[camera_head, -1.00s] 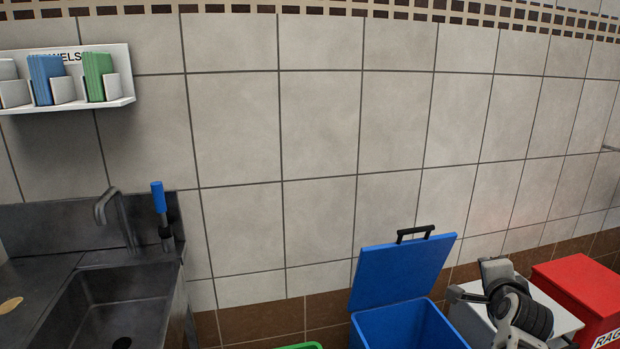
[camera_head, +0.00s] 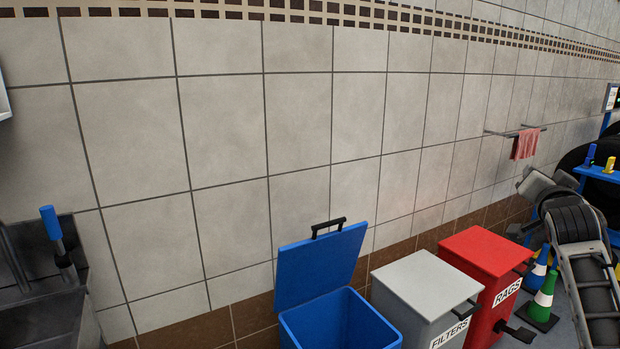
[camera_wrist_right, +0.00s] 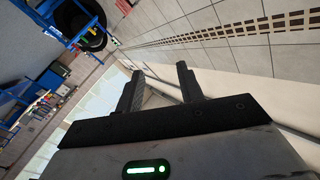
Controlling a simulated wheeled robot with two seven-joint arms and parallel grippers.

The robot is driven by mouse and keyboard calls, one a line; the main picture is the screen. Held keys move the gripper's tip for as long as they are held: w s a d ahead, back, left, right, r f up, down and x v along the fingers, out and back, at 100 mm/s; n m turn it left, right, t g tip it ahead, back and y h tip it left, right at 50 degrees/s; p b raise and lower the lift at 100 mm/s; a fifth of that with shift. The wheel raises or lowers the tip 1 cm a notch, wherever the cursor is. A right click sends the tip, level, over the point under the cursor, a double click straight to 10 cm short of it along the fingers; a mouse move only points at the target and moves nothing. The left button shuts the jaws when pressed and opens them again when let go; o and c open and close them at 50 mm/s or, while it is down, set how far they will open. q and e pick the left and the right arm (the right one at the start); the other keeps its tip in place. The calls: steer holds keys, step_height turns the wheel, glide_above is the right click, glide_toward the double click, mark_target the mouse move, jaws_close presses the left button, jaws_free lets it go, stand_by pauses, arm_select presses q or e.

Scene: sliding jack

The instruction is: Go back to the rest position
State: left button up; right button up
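My right gripper (camera_wrist_right: 162,82) shows in the right wrist view with its two dark fingers apart and nothing between them. Part of my right arm (camera_head: 585,250) stands at the right edge of the head view, in front of the shop floor. My left arm and left gripper are not in the head view.
A blue bin (camera_head: 340,325) with its lid open stands at lower middle. A grey FILTERS bin (camera_head: 415,290) and a red RAGS bin (camera_head: 485,258) stand right of it. Cones (camera_head: 543,300) stand near my right arm. A sink (camera_head: 45,325) is at lower left.

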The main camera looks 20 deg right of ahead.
steer(key=s+a+f+n+g+y, duration=0.1)
steer(key=s+a+f+n+y, duration=0.2)
steer(key=a+f+n+y, duration=0.7)
steer(key=s+a+f+n, duration=0.2)
steer(key=a+f+n, duration=0.3)
steer(key=a+f, duration=1.15)
steer(key=s+a+f+n+g+y, duration=0.2)
steer(key=s+a+f+n, duration=0.1)
steer(key=s+a+f, duration=0.5)
steer(key=s+a+f+n+g+y, duration=0.2)
steer(key=s+a+f+n, duration=0.15)
steer(key=s+f, duration=0.4)
steer(key=a+r+m+t, duration=0.1)
steer(key=a+r+m, duration=0.2)
steer(key=a+m, duration=0.3)
steer(key=a, duration=0.3)
steer(key=shift+s+y, duration=0.2)
steer(key=shift+y, duration=0.2)
